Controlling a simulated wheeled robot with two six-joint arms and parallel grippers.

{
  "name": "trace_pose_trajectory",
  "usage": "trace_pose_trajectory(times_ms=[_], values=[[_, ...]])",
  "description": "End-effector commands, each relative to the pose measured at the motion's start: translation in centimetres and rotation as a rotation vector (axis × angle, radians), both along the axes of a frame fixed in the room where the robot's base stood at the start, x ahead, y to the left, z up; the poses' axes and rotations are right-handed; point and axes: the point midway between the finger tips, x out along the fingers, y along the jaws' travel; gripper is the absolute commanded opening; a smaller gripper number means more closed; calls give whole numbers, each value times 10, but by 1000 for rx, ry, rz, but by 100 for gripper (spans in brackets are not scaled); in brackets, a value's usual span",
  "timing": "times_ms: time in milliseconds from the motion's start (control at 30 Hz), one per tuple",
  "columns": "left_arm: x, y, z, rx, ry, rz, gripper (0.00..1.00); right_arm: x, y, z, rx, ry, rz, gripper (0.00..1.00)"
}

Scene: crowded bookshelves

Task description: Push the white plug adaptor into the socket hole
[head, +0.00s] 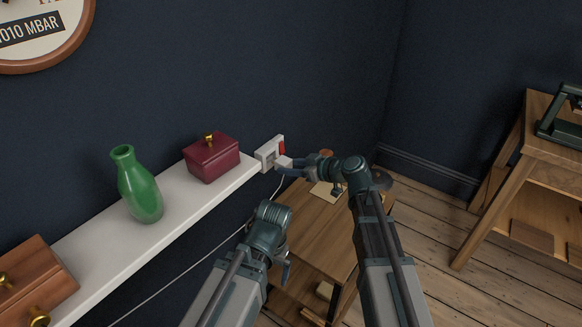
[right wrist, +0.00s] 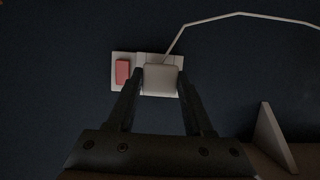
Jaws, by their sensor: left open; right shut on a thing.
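The white plug adaptor (head: 284,161) is at the front of the white wall socket (head: 265,154), which has a red switch (head: 282,147). My right gripper (head: 288,165) is shut on the adaptor. In the right wrist view, the fingers of my right gripper (right wrist: 161,82) hold both sides of the adaptor (right wrist: 160,77), which covers part of the socket plate (right wrist: 115,86). The red switch (right wrist: 122,72) shows beside it. The hole is hidden behind the adaptor, and I cannot tell how deep the adaptor sits. My left gripper (head: 285,268) is low, away from the socket, and open.
A white shelf (head: 185,205) ends just left of the socket, holding a maroon box (head: 211,160), a green vase (head: 140,188) and a brown box (head: 35,283). A wooden table (head: 315,235) stands below. A thin white cable (right wrist: 210,18) runs from the adaptor.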

Motion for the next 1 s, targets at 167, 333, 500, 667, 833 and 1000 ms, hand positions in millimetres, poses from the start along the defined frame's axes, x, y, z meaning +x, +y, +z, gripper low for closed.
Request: trace_pose_trajectory(times_ms=[167, 333, 500, 667, 833, 1000], values=[[0, 0, 0, 0, 0, 0, 100, 3, 3, 0, 0, 0, 0, 0], [0, 0, 0, 0, 0, 0, 100, 5, 7, 0, 1, 1, 0, 0], [0, 0, 0, 0, 0, 0, 100, 8, 10, 0, 1, 1, 0, 0], [0, 0, 0, 0, 0, 0, 100, 10, 13, 0, 0, 0, 0, 0], [0, 0, 0, 0, 0, 0, 100, 12, 17, 0, 0, 0, 0, 0], [0, 0, 0, 0, 0, 0, 100, 15, 20, 0, 0, 0, 0, 0]])
